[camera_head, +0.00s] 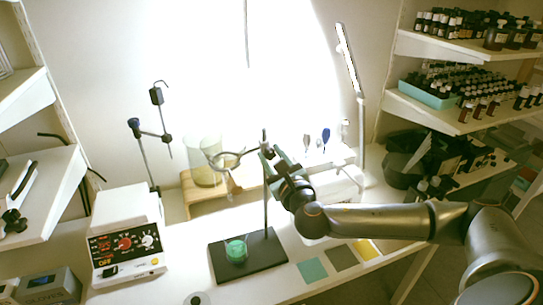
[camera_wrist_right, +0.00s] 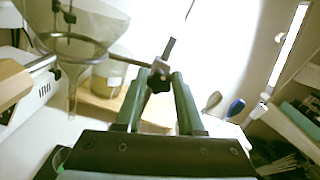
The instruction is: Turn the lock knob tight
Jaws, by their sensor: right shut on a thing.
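A stand with a black base plate (camera_head: 268,259) and a thin upright rod (camera_head: 266,205) stands on the bench. A ring arm (camera_head: 229,159) reaches left from the rod's upper part. A glass funnel (camera_wrist_right: 75,45) sits at the ring in the right wrist view. The clamp on the rod carries a dark lock knob (camera_wrist_right: 157,84). My right gripper (camera_wrist_right: 157,80) is shut on this knob, one green finger on each side. In the head view my right gripper (camera_head: 270,155) hides most of the clamp. My left gripper is not in view.
A white control box (camera_head: 126,240) is to the left. Coloured squares, one teal (camera_head: 311,270), lie to the right. A lamp (camera_head: 348,60) and bottle shelves (camera_head: 455,44) rise at the right. The front bench is mostly clear.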

